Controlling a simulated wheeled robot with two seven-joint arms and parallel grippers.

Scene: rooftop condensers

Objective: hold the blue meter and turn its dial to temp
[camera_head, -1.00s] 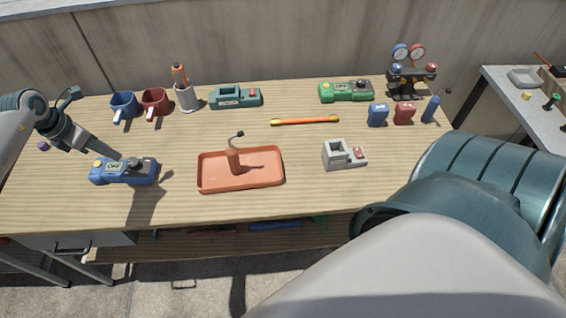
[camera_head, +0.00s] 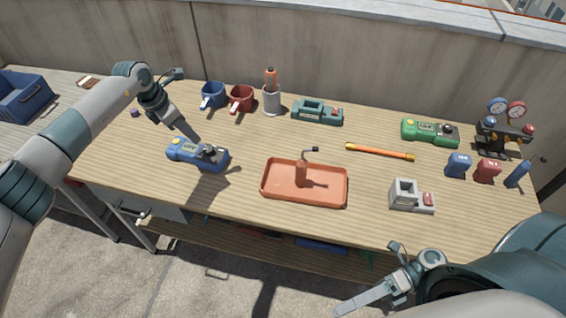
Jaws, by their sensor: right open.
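The blue meter (camera_head: 191,160) lies on the left part of the wooden bench, with a small pale display and a dark dial on its upper face. The display's text and the dial's setting are too small to read surely. My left gripper (camera_head: 193,138) reaches down from the upper left, its narrow fingertips at the far edge of the meter. I cannot tell whether its fingers touch or grasp the meter. My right gripper (camera_head: 362,299) is open and empty, low in front of the bench, away from the meter.
An orange-red tray (camera_head: 332,199) with a brown-handled tool is right of the meter. A green meter (camera_head: 431,133) and a grey holder (camera_head: 404,197) sit farther right.

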